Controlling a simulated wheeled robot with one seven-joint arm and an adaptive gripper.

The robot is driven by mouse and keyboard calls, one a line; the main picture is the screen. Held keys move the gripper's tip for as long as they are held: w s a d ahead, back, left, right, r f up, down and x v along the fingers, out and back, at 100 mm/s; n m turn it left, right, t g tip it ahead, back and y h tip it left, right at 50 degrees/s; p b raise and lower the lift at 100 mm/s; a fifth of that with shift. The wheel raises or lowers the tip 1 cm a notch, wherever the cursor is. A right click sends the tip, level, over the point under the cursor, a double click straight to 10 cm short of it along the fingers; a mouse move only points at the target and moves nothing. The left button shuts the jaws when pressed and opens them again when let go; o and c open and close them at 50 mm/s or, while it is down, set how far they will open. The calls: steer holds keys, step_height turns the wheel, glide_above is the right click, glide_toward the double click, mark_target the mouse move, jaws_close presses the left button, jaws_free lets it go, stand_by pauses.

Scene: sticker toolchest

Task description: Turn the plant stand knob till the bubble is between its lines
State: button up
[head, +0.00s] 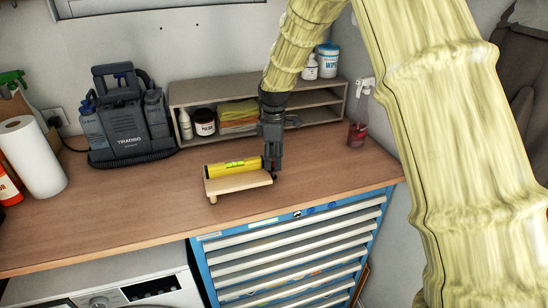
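The plant stand (240,184) is a small pale wooden board with short legs, near the front edge of the bench. A yellow spirit level (222,169) lies along its top. The level's greenish vial (236,164) shows, but the bubble and its lines are too small to read. My gripper (272,164) points down at the right end of the stand, close beside the level's end. I cannot tell whether its fingers touch anything or how far apart they are. The knob cannot be made out; my gripper may hide it.
Behind stands a grey shelf (178,99) with cloths and jars. A dark TRADIBO machine (128,125) and a paper roll (31,155) stand left. A spray bottle (358,131) stands right. The wooden bench (120,212) is clear around the stand, above a blue drawer chest (203,275).

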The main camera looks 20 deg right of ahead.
step_height(320, 180, up, 12)
stand_by(0.8)
